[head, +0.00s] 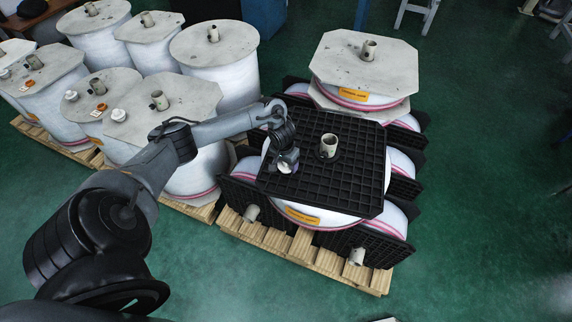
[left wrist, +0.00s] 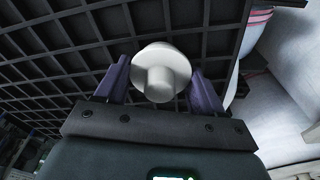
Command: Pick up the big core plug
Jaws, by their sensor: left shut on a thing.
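The big core plug (left wrist: 161,72) is a white, mushroom-shaped piece with a wide round flange and a short stub. In the left wrist view it sits between the two purple fingers of my left gripper (head: 287,163), which is shut on it. In the head view the gripper is over the left part of a black grid top plate (head: 335,190), and the plug is hard to make out there. An open cream core tube (head: 328,145) stands up through the plate, right of the gripper and apart from it. My right gripper is not in view.
A film roll with a grey octagonal board (head: 365,62) and its own core tube (head: 368,50) stands behind. Several wrapped rolls with grey boards stand at left, with small white plugs (head: 118,115) on some. A wooden pallet (head: 310,255) lies below. Green floor (head: 480,180) is clear at right.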

